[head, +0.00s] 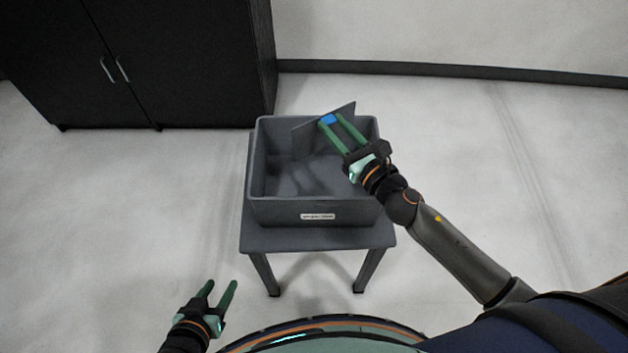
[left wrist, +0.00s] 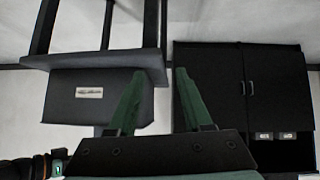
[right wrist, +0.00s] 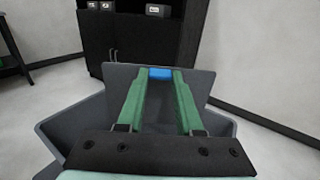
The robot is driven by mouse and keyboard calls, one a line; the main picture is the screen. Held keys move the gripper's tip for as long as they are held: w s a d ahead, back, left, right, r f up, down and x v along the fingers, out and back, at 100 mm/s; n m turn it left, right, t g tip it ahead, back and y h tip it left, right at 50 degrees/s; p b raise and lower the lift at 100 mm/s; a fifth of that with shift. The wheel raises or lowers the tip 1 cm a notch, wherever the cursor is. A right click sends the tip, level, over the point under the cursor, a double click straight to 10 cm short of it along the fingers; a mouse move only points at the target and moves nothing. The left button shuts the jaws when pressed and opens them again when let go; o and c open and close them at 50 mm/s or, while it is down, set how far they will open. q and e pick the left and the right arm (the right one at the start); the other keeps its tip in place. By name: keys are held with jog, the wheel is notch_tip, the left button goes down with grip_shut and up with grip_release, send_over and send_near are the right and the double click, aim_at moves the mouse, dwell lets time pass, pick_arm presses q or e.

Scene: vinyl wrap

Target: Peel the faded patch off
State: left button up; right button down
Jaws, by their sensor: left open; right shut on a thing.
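My right gripper (head: 328,121) is over the back part of a grey bin (head: 280,212). It is shut on a small blue piece (head: 329,119), which also shows between the fingertips in the right wrist view (right wrist: 161,73). A thin, flat grey panel (head: 304,143) is at the blue piece and stands tilted at the bin's back right. It also shows behind the fingers in the right wrist view (right wrist: 197,84). I cannot tell whether the panel touches the bin or which piece is the faded patch. My left gripper (head: 221,285) is open and empty, low at the front left.
The bin, with a white label (head: 318,216) on its front, stands on a small grey table (head: 290,239). A dark cabinet (head: 180,60) with two handles stands at the back left. The floor around the table is clear. A dark skirting (head: 450,71) runs along the wall.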

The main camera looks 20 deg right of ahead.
notch_tip(320, 180, down, 6)
jog(key=b, duration=0.5)
jog(key=shift+r, duration=0.2)
jog(key=c, duration=0.6)
grip_release()
jog(key=shift+o, duration=0.6)
